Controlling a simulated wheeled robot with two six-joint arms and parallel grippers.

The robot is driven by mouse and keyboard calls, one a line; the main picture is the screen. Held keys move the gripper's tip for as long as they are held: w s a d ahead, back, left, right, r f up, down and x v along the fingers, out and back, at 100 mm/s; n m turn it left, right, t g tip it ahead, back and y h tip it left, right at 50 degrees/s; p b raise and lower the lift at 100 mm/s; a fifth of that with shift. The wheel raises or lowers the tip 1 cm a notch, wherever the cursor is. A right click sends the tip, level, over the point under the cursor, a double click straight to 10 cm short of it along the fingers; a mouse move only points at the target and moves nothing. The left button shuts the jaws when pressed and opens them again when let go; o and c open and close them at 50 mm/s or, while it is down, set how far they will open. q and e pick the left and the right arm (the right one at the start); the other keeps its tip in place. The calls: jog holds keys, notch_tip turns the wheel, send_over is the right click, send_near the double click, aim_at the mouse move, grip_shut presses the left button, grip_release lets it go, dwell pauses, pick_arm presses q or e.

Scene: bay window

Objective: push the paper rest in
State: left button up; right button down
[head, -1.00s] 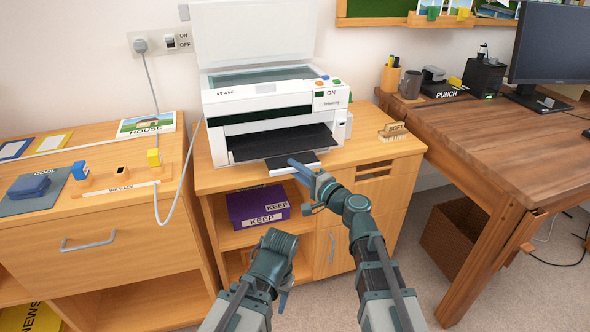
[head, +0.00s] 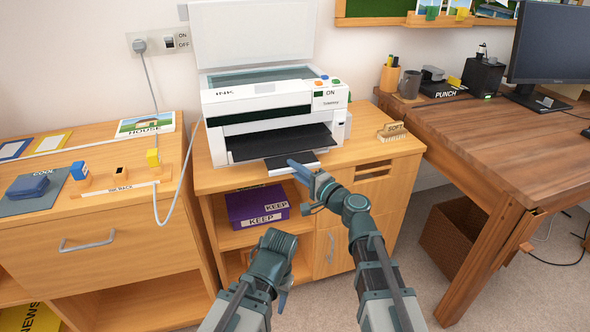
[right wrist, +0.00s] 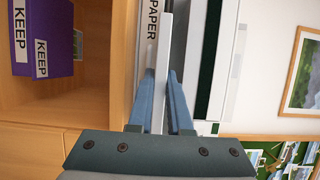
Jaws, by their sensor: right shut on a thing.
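The paper rest (head: 276,162) is a small dark plate with a pale front edge, sticking out low at the front of the white printer (head: 258,117). My left gripper (head: 283,298) hangs low in front of the cabinet, pointing down. Its fingers are mostly hidden.
The printer lid stands up and a wide dark tray (head: 280,143) lies above the rest. A brush marked SOFT (head: 392,132) sits right of the printer. Below is an open shelf with a purple KEEP box (head: 257,205). A cable (head: 190,150) hangs at the left.

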jog(key=shift+w, duration=0.1)
dwell(0.4)
jog(key=w, duration=0.1)
jog(key=w+a, duration=0.1)
jog(key=w, duration=0.1)
jog(key=c, duration=0.8)
grip_release()
jog(key=shift+c, duration=0.2)
jog(key=shift+s, duration=0.1)
jog(key=v, duration=1.3)
jog(key=shift+s+d, duration=0.25)
jog(key=shift+s, duration=0.05)
